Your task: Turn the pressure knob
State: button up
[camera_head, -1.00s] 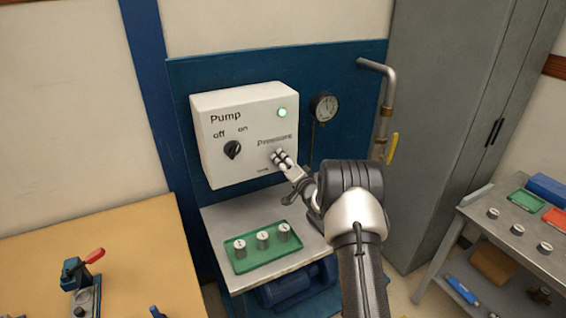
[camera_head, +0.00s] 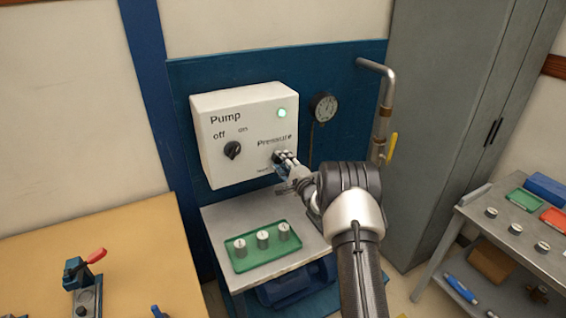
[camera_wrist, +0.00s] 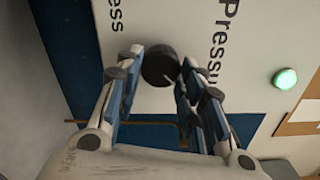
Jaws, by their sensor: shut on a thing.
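The pressure knob (camera_wrist: 160,68) is a round black knob with a white pointer line, on the white pump box (camera_head: 210,165) under the word "Pressure". In the wrist view it sits between the tips of my gripper (camera_wrist: 160,75), which is shut on it. In the head view my gripper (camera_head: 283,158) reaches the lower right of the box front and hides most of the knob. A pressure gauge (camera_head: 326,107) hangs on the blue panel to the right of the box; its reading is too small to tell.
The pump's off/on knob (camera_head: 232,150) is at the box's left, and a green lamp (camera_head: 281,113) is lit at its top right. A green tray (camera_head: 240,266) with three metal cylinders lies on the bench below. A pipe with a yellow valve handle (camera_head: 392,147) stands at right.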

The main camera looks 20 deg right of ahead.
jog(key=shift+m, duration=0.3)
jog(key=shift+r, duration=0.1)
jog(key=o, duration=1.1)
jog(key=shift+c, duration=0.2)
jog(key=s, duration=1.2)
jog(key=shift+d, duration=0.2)
